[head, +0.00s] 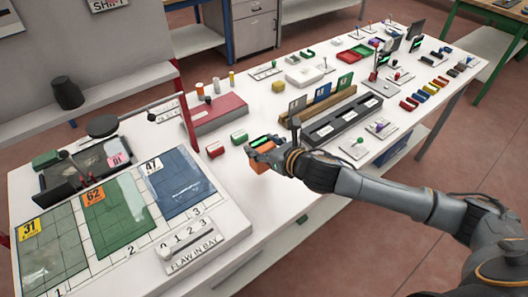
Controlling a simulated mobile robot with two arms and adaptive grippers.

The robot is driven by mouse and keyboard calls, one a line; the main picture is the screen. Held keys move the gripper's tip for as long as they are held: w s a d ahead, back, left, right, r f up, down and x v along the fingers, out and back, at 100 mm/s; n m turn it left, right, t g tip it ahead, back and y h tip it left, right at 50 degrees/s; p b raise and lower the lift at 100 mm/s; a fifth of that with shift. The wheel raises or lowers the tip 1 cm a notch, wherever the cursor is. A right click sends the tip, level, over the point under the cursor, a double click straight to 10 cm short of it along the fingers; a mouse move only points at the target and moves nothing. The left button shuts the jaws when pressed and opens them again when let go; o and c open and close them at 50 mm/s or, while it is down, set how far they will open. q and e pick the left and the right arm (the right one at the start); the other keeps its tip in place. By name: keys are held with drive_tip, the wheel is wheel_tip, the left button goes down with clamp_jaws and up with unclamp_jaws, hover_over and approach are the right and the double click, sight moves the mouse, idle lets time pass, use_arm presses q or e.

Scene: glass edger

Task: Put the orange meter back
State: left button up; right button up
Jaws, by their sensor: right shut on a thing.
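The orange meter (265,160) is a small block with a green display on top, near the front edge of the long white table. My right gripper (272,153), its arm coming in from the right, is shut on the orange meter. The gripper partly covers the meter's right side. I cannot tell whether the meter touches the table. My left gripper is out of view.
A dark tray (340,119) with white-labelled compartments lies behind the right gripper. A board with numbered panels (122,216) fills the front left. Bare table lies right of this board.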

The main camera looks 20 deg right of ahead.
drive_tip(key=shift+w+d+f, duration=0.2)
drive_tip(key=shift+w+f, duration=0.2)
drive_tip(key=shift+f, duration=0.15)
wheel_tip(320, 180, down, 3)
drive_tip(key=shift+w+d+f+p, duration=0.1)
drive_tip(key=shift+w+d+p, duration=0.05)
drive_tip(key=shift+p, duration=0.15)
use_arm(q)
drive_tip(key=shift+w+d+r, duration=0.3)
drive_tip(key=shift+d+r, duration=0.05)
use_arm(e)
drive_tip(key=shift+f, duration=0.1)
drive_tip(key=shift+f, duration=0.2)
drive_tip(key=o, duration=1.5)
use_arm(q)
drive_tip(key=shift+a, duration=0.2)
